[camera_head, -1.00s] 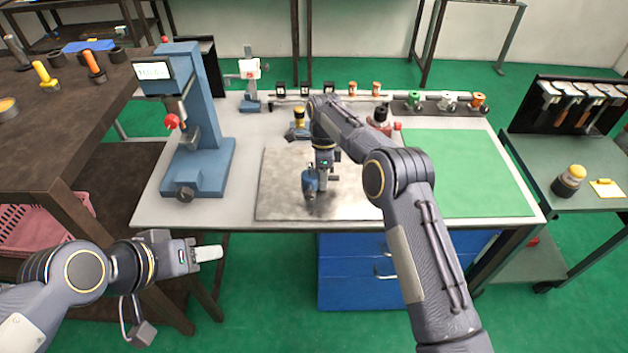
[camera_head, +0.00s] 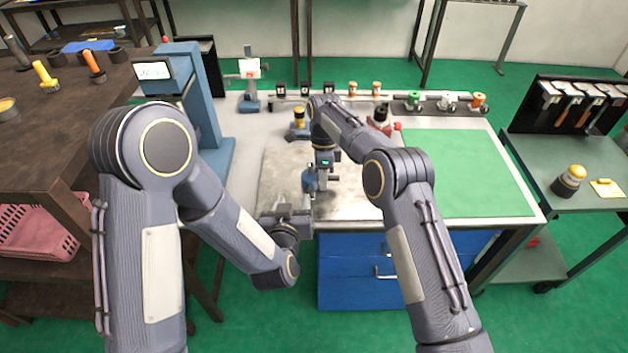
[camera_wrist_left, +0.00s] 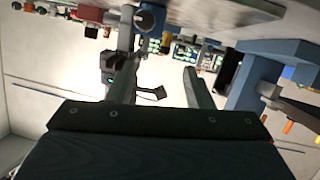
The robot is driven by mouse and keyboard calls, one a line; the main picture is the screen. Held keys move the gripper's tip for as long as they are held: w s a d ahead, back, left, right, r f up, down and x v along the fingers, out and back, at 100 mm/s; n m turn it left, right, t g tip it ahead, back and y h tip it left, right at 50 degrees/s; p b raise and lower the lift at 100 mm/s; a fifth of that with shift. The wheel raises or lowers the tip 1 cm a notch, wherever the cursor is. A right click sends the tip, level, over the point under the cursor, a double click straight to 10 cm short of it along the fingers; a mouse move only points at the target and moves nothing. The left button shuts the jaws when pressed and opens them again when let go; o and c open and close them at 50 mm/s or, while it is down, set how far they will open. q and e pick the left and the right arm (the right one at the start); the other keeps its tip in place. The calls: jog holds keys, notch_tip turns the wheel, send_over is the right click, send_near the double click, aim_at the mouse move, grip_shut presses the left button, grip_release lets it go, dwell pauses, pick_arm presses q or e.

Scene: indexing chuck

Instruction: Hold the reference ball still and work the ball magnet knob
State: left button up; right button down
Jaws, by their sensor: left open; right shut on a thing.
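The small blue-bodied piece (camera_head: 309,181), which I take for the reference ball's magnet base, stands on the grey metal plate (camera_head: 350,205). My right gripper (camera_head: 324,181) comes down on it from above and is shut; the ball itself is hidden. My left gripper (camera_head: 307,206) is open just in front of the blue piece. In the left wrist view the open left fingers (camera_wrist_left: 160,62) point at the base (camera_wrist_left: 156,18), whose round grey knob (camera_wrist_left: 145,20) lies just beyond them, slightly towards one finger. I see no contact with the knob.
A blue press-like instrument (camera_head: 205,100) with a display stands at the left. A red-and-dark fixture (camera_head: 380,120) and a yellow-topped piece (camera_head: 299,118) stand behind the plate. A green mat (camera_head: 465,170) lies clear at the right. Blue drawers (camera_head: 350,270) are below.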

pick_arm(q)
jog(key=s+d+f+m+t+y, duration=0.1)
jog(key=s+d+f+m+t, duration=0.25)
jog(key=s+f, duration=0.25)
jog(key=shift+n, duration=0.45)
jog(key=w, duration=1.1)
jog(key=shift+w+d, duration=0.1)
jog(key=shift+w, duration=0.2)
